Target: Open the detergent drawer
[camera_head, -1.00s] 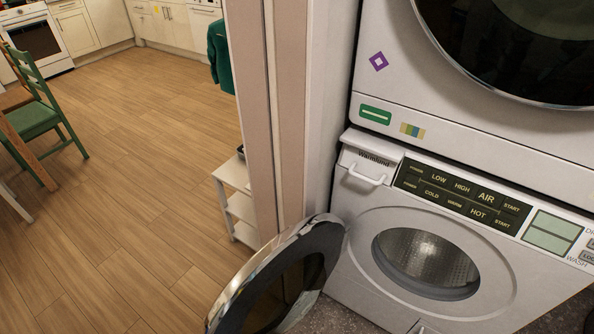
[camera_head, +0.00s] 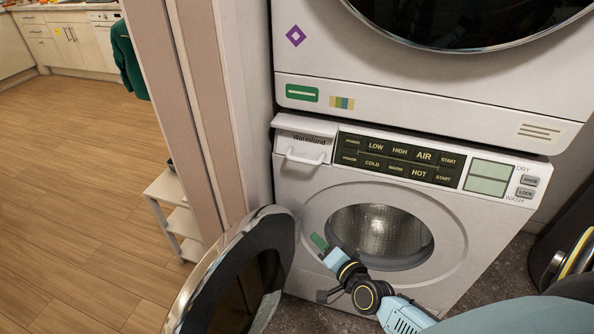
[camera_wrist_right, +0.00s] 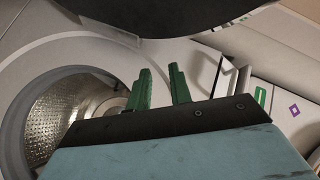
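The detergent drawer (camera_head: 300,139) is at the upper left of the lower washer's front, left of the dark button panel. It looks closed, with a white loop handle (camera_head: 305,158) on its front. My right gripper (camera_head: 319,243) has green fingers and is in front of the washer, below the drawer and beside the round drum opening. It is apart from the handle. In the right wrist view its two fingers (camera_wrist_right: 161,88) stand apart with nothing between them, and a white part that looks like the handle (camera_wrist_right: 220,75) is to their right. My left gripper is not in view.
The washer's round door (camera_head: 237,272) stands open at the lower left, left of my right gripper. The drum opening (camera_head: 380,235) is uncovered. A dryer (camera_head: 420,95) sits on top. A wall edge (camera_head: 205,110) and a small white shelf (camera_head: 178,222) are to the left.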

